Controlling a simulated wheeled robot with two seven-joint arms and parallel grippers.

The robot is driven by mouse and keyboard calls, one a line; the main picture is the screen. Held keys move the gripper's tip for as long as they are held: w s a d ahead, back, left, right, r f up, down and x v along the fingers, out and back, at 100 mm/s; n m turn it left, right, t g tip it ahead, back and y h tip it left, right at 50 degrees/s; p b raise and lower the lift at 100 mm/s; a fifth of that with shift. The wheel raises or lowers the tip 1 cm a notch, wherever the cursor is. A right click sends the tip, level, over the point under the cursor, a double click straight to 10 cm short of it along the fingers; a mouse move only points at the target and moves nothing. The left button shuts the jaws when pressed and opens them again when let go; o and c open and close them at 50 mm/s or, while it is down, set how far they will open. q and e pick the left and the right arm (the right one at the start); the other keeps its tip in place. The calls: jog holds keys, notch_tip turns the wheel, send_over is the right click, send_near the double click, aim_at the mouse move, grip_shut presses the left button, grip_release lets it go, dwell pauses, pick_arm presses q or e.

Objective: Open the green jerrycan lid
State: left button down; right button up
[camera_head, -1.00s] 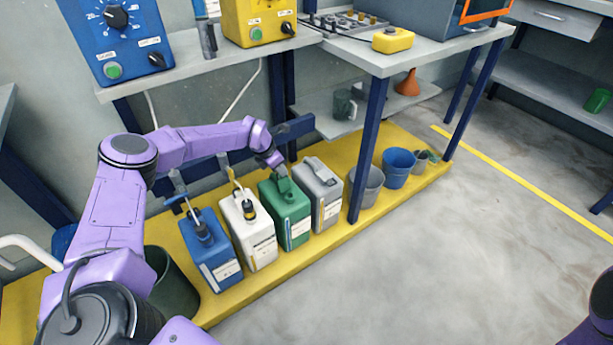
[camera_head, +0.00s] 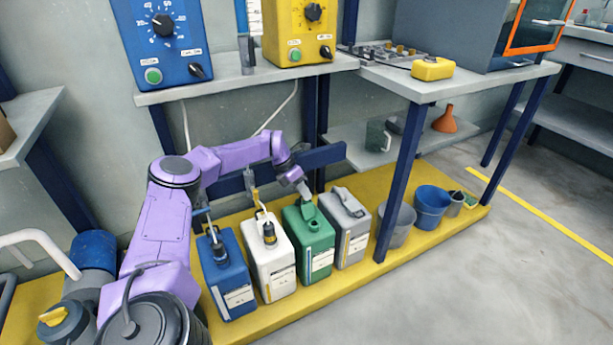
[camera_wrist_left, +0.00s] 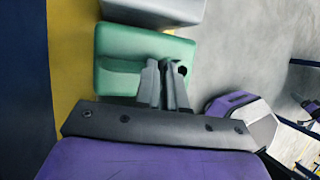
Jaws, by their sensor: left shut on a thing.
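The green jerrycan (camera_head: 318,245) stands upright between a white and a grey one on the yellow platform. It also shows in the left wrist view (camera_wrist_left: 118,46). My left gripper (camera_head: 304,190) reaches down from the left to its top. In the left wrist view the fingers (camera_wrist_left: 164,84) are close together over the can's top, shut on the lid, which they mostly hide. A small dark round spot shows beside the fingertips; I cannot tell whether it is the opening. My right gripper is out of view.
The blue jerrycan (camera_head: 224,280) and white jerrycan (camera_head: 273,272) have upright fittings on top. The grey jerrycan (camera_head: 352,240) stands close at the right. A blue table leg (camera_head: 398,185) and a blue bucket (camera_head: 431,203) are farther right. The floor in front is clear.

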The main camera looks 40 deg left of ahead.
pick_arm(q)
jog(key=c, duration=1.2)
grip_release()
jog(key=shift+s+a+f, duration=0.25)
jog(key=shift+s+f, duration=0.05)
jog(key=shift+f, duration=0.05)
jog(key=shift+c, duration=0.2)
jog(key=p+v, duration=0.3)
jog(key=v, duration=0.7)
jog(key=shift+r, duration=0.35)
jog(key=shift+w, duration=0.1)
